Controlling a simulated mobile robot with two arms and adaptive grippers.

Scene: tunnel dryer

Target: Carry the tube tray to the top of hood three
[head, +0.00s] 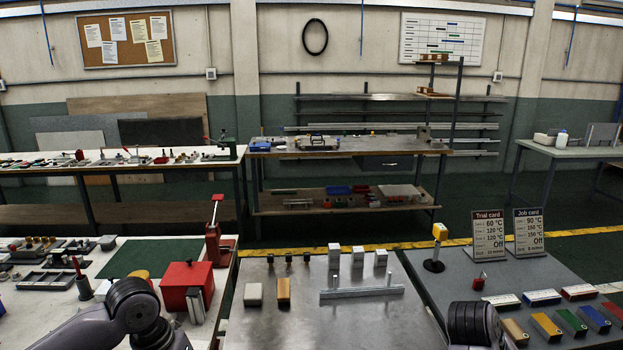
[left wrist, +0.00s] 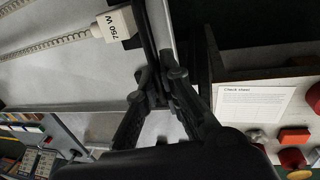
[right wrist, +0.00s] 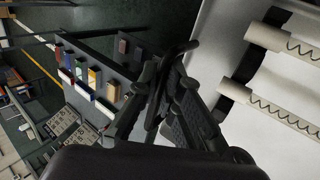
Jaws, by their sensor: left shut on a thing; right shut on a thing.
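The tube tray is a pale, flat tray with white-ended coil tubes on it. Its bare floor shows in the left wrist view (left wrist: 60,85), beside a tube end marked 750 W (left wrist: 116,23), and in the right wrist view (right wrist: 215,115), beside two coil tubes (right wrist: 270,100). My left gripper (left wrist: 162,76) is shut on one edge of the tray. The head view shows neither gripper nor the tray, only parts of my arms at the bottom. I cannot identify hood three in any view.
A metal table (head: 330,325) with small blocks and a rail stands front centre. A white bench (head: 60,315) with a red box (head: 187,283) is at left. A grey table (head: 455,275) with cards and coloured blocks is at right. Open floor lies beyond.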

